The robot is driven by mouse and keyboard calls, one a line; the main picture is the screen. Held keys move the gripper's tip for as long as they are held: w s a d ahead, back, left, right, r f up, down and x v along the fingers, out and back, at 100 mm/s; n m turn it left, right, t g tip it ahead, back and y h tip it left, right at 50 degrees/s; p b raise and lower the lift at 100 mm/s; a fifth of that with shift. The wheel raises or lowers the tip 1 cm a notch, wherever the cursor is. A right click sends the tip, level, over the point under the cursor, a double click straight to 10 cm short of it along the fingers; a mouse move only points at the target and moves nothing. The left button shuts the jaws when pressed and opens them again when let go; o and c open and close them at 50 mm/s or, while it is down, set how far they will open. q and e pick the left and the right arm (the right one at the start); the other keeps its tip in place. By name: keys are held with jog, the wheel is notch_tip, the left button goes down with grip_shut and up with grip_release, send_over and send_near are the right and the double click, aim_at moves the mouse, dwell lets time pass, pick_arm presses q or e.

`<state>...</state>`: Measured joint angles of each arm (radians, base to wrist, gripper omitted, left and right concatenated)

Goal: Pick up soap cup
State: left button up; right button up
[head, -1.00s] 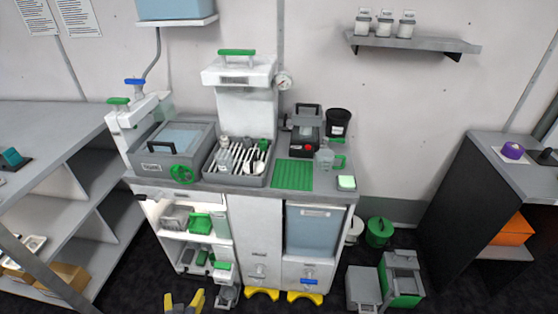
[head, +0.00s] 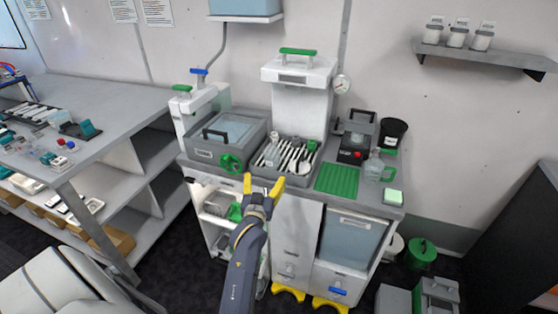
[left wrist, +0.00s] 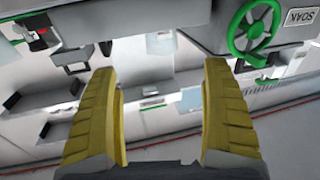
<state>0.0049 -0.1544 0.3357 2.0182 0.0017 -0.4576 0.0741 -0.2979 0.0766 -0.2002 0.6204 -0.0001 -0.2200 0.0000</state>
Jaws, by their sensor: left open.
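My left gripper (head: 263,186) is open and empty, with its yellow fingers raised in front of the counter's front edge, below the utensil rack. The open fingers also show in the left wrist view (left wrist: 160,72), with nothing between them. A clear cup with a green handle (head: 374,167) stands on the counter to the right of the green mat, well to the right of my gripper. I cannot tell whether it is the soap cup; no soap label on a cup is readable. My right gripper is not in view.
A grey basin (head: 225,150) with a green valve wheel (head: 231,162) stands left of the utensil rack (head: 300,177). The green mat (head: 337,180) is clear. A green-and-white sponge (head: 393,197) lies at the right edge. Labelled jars (head: 457,37) stand on a wall shelf.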

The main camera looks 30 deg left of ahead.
aim_at(271, 160)
pick_arm(q)
jog(key=x, duration=0.9)
jog(key=shift+w+a, duration=0.15)
jog(key=shift+w, duration=0.25)
jog(key=shift+x, duration=2.6)
jog(key=shift+a, duration=0.1)
jog(key=c, duration=1.1)
